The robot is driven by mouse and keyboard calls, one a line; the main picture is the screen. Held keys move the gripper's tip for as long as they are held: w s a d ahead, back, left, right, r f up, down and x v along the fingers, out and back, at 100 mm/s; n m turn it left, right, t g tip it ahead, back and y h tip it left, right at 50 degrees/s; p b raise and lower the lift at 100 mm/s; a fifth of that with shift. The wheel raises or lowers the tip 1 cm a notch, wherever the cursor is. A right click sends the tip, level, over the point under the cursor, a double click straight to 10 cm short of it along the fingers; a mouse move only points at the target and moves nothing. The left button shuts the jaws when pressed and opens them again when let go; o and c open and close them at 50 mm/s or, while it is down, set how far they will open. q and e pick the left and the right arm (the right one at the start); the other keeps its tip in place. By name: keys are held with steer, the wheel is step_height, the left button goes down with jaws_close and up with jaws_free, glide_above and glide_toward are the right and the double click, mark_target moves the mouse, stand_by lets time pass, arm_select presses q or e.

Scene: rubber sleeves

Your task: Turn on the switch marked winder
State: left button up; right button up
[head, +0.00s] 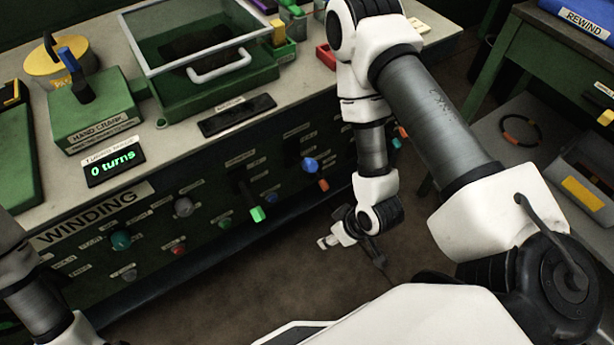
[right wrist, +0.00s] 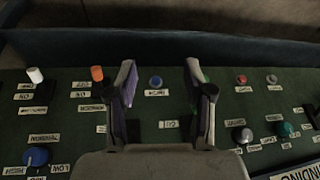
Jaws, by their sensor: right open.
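The green winding panel holds several toggles, knobs and buttons. I cannot read which small label says winder. In the right wrist view, where the panel looks upside down, an orange toggle (right wrist: 96,73) stands left of my right gripper (right wrist: 160,78), near a partly readable label. A blue button (right wrist: 155,82) shows between the two open, empty fingers. A white toggle (right wrist: 35,75) is farther left. In the head view a green toggle (head: 257,214) and an orange toggle (head: 323,185) stick out of the panel. My left arm enters at the lower left; its gripper is out of view.
The worktop above the panel carries a hand crank box (head: 98,110), a counter reading 0 turns (head: 114,167) and a lidded green case (head: 215,85). A blue tension knob (right wrist: 37,155) is on the panel. Open floor (head: 240,285) lies before the panel.

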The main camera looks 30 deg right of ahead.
steer(key=w+f+t+y+b, duration=0.2)
steer(key=w+f+t+b, duration=0.2)
steer(key=w+b, duration=0.3)
steer(key=m+t+h+b, duration=0.25)
steer(key=t+b, duration=0.75)
steer(key=b, duration=2.3)
glide_toward(321, 181)
steer(key=w+f, duration=0.2)
steer(key=w, duration=0.2)
steer(key=shift+m+y, duration=0.25)
steer(key=shift+y, duration=0.2)
steer(key=w+b, duration=0.1)
steer(key=w, duration=0.2)
steer(key=w+b, duration=0.2)
steer(key=shift+w+a+f, duration=0.2)
steer(key=shift+w+a, duration=0.05)
steer(key=shift+w, duration=0.15)
steer(key=shift+w+r, duration=0.15)
steer(key=shift+w, duration=0.35)
jaws_close()
